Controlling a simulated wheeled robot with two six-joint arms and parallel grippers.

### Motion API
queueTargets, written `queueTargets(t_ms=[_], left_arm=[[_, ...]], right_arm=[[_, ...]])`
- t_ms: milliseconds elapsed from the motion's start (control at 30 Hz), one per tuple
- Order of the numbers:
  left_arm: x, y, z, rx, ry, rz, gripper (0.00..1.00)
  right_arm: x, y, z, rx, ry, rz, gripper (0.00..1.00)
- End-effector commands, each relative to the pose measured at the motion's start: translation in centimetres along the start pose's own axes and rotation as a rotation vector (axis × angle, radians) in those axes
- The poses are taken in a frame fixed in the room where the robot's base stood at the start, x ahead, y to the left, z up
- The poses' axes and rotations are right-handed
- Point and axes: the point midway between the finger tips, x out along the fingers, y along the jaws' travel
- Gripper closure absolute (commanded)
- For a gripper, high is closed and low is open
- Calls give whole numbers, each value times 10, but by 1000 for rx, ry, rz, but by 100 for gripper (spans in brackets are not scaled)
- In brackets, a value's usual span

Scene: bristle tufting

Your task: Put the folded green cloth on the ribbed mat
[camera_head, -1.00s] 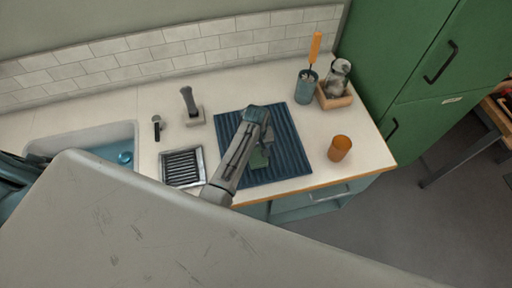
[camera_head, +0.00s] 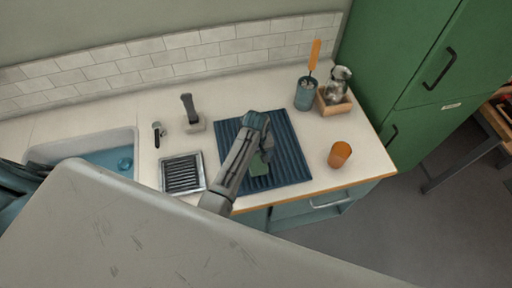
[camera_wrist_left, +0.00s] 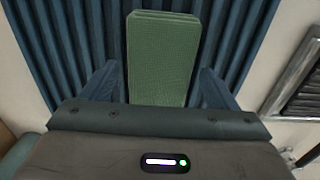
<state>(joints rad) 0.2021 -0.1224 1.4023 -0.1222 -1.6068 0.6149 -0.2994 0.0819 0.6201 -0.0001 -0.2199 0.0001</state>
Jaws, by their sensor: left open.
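The folded green cloth (camera_head: 258,168) lies on the blue ribbed mat (camera_head: 292,158), near the mat's front part. In the left wrist view the cloth (camera_wrist_left: 163,50) is a flat, layered rectangle with the ribs of the mat (camera_wrist_left: 75,45) on both sides of it. My left gripper (camera_head: 265,154) is over the mat at the cloth. In the left wrist view my left gripper (camera_wrist_left: 159,70) is open, with one finger on each side of the cloth and a gap to each. My arm hides part of the mat. My right gripper is not in view.
Left of the mat are a metal drain rack (camera_head: 183,173), a grey brush in a holder (camera_head: 191,115) and the sink (camera_head: 110,150). An orange cup (camera_head: 339,155) stands to the right. A blue pot (camera_head: 305,94) and a wooden box with a jar (camera_head: 335,99) stand behind.

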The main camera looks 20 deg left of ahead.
Motion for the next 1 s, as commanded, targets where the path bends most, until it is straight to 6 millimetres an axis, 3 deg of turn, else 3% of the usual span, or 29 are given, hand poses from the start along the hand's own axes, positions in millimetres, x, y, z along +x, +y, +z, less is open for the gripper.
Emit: queueTargets(t_ms=[500,700,1000], left_arm=[[-97,1,0,0,2,2,19],[-110,0,0,0,1,2,19],[-111,0,0,0,0,1,19]], right_arm=[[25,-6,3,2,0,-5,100],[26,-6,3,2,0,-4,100],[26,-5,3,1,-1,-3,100]])
